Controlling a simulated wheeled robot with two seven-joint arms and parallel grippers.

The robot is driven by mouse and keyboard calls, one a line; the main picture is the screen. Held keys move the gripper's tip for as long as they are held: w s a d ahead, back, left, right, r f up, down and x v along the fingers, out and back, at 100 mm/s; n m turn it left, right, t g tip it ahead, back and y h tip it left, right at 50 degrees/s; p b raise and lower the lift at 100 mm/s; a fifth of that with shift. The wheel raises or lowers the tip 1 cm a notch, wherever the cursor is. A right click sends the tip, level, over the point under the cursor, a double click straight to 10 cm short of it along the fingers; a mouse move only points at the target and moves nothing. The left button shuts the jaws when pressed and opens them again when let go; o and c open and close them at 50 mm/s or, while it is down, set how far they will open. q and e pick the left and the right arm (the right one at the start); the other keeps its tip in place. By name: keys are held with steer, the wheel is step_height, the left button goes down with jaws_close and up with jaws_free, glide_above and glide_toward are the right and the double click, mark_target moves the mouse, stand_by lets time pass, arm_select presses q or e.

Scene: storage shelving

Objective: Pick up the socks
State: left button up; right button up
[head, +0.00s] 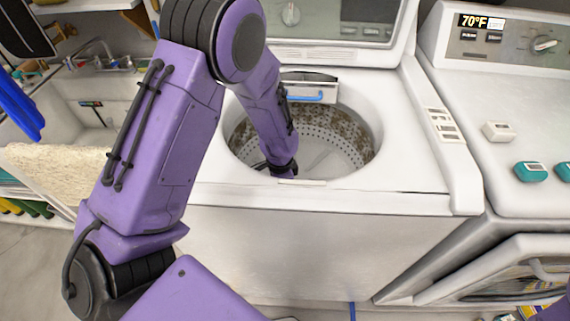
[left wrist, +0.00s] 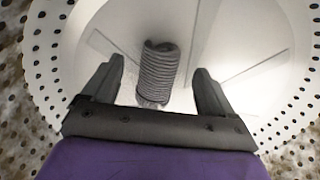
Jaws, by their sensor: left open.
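The socks (left wrist: 158,72) show in the left wrist view as a grey, ribbed, upright-looking roll on the white floor of the washer drum. My left gripper (left wrist: 162,85) is open, with one finger on each side of the socks in the picture. I cannot tell whether the fingers touch them. In the head view my left arm reaches down through the round opening of the top-loading washer (head: 330,198), and its gripper and the socks are hidden inside the drum. My right gripper is not in view.
The washer lid stands open behind. A dryer (head: 510,130) with teal items (head: 531,172) on top stands at the right. A sink (head: 95,95) is at the left.

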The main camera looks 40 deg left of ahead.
arm_select(q)
step_height(320, 180, down, 2)
steer(key=shift+w+f, duration=0.1)
steer(key=c, duration=1.2)
steer(key=shift+o, duration=0.2)
steer(key=shift+r, duration=0.2)
